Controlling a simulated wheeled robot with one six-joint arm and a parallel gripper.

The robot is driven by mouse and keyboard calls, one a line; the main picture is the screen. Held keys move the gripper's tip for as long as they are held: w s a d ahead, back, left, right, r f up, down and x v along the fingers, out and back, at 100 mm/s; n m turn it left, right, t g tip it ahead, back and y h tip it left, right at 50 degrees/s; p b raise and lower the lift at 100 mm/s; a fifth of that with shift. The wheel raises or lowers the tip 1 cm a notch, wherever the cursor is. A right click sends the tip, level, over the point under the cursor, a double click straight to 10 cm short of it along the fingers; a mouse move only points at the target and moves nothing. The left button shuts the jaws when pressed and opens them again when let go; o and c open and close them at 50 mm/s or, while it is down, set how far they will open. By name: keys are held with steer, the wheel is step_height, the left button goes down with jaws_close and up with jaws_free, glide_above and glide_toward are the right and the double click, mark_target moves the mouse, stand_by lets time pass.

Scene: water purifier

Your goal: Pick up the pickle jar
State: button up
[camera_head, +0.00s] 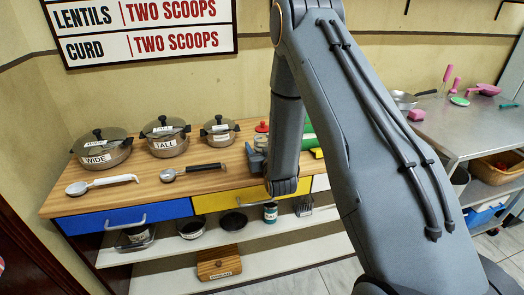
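I cannot tell for certain which thing is the pickle jar. A small red-topped container (262,128) stands on the wooden counter just left of my arm and is partly hidden. A small jar with a teal label (271,213) stands on the upper shelf under the counter. My arm fills the middle and right of the view. A part of my gripper (257,160) shows as a grey-blue piece low over the counter, just below the red-topped container. My arm link hides the rest, so its fingers and anything between them cannot be made out.
Several lidded pots (170,140) line the back of the wooden counter (140,195). Two ladles (195,169) lie in front of them. A metal table (455,125) with pink utensils is at right.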

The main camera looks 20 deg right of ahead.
steer(key=c, duration=0.9)
steer(key=shift+o, duration=0.2)
steer(key=shift+r, duration=0.1)
